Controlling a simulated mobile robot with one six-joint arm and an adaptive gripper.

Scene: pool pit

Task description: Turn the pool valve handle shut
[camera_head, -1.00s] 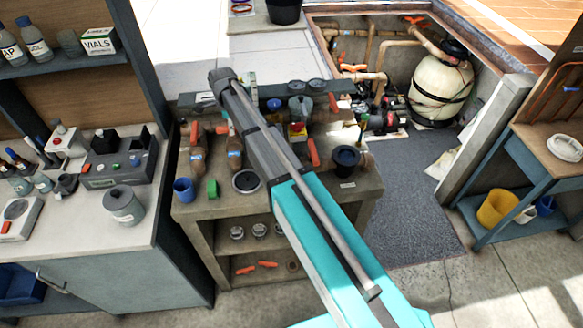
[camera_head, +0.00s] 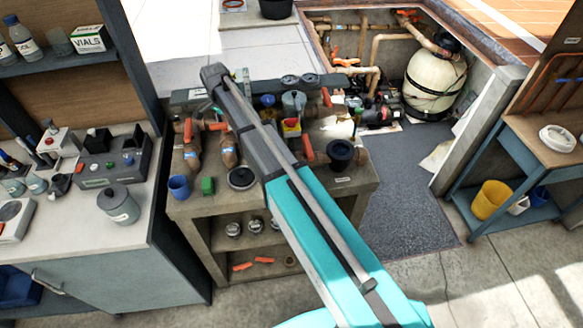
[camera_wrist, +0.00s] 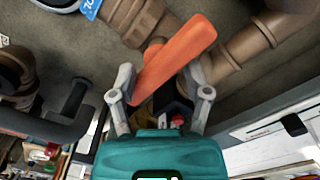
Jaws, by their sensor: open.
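An orange lever handle (camera_wrist: 178,62) fills the middle of the wrist view, slanting from upper right to lower left by a brown pipe fitting (camera_wrist: 142,18). My gripper (camera_wrist: 160,80) is open, with one grey finger on each side of the handle's lower part. Whether either finger touches it I cannot tell. In the head view my arm reaches over the workbench (camera_head: 200,212) and hides the gripper. Brown pipes with orange handles (camera_head: 187,130) stand on that bench, left of my arm. Another orange handle (camera_head: 308,148) is right of it.
A blue cup (camera_head: 179,187), a green block (camera_head: 207,186) and a black pot (camera_head: 340,153) stand on the bench. A dark bar (camera_wrist: 38,122) and a brown pipe (camera_wrist: 250,42) lie near the gripper in the wrist view. A grey mat (camera_head: 405,205) leaves clear floor at right.

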